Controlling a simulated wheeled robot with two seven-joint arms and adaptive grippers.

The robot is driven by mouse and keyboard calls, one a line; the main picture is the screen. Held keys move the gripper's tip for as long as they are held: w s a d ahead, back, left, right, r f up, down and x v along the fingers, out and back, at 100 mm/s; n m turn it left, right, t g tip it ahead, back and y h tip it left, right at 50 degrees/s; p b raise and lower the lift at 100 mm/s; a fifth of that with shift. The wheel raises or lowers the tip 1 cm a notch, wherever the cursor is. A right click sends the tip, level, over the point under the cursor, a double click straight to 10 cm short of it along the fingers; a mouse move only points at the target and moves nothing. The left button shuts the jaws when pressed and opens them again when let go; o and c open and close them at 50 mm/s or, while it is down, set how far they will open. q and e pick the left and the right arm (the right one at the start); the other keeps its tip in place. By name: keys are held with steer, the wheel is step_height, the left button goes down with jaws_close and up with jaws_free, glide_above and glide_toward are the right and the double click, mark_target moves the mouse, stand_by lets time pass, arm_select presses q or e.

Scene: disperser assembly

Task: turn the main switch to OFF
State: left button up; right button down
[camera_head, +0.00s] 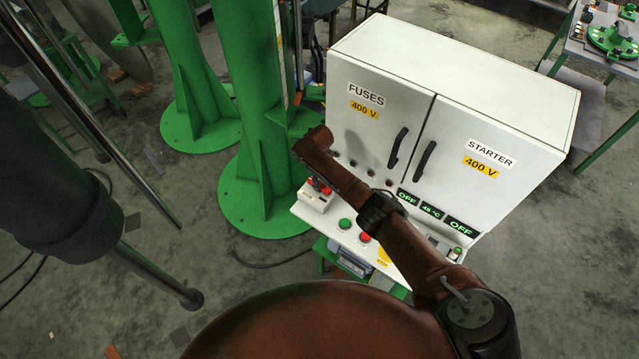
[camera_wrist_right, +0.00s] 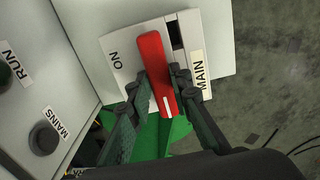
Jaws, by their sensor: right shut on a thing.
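The main switch is a red handle (camera_wrist_right: 153,60) on a pale plate (camera_wrist_right: 120,72) marked ON and MAIN in the right wrist view. The handle stands nearly upright in that view, with a white line near its lower end. No OFF mark is readable on the plate. My right gripper (camera_wrist_right: 158,88) is shut on the handle, one finger on each side. In the head view the switch box (camera_head: 315,201) sits at the left end of the cabinet's front ledge, the handle partly hidden under my right arm. My left gripper is not in view.
A white cabinet (camera_head: 455,80) with FUSES and STARTER doors stands behind the ledge. A green button (camera_head: 345,223) and a red button (camera_head: 364,237) are near my arm. Displays (camera_head: 432,211) read OFF, 45 °C and OFF. A green column (camera_head: 250,100) stands close to the left.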

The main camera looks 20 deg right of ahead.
steer(key=shift+a, duration=0.1)
stand_by(0.4)
steer(key=c, duration=1.8)
jaws_free()
steer(key=shift+o, duration=0.2)
steer(key=shift+r, duration=0.1)
step_height(320, 180, up, 12)
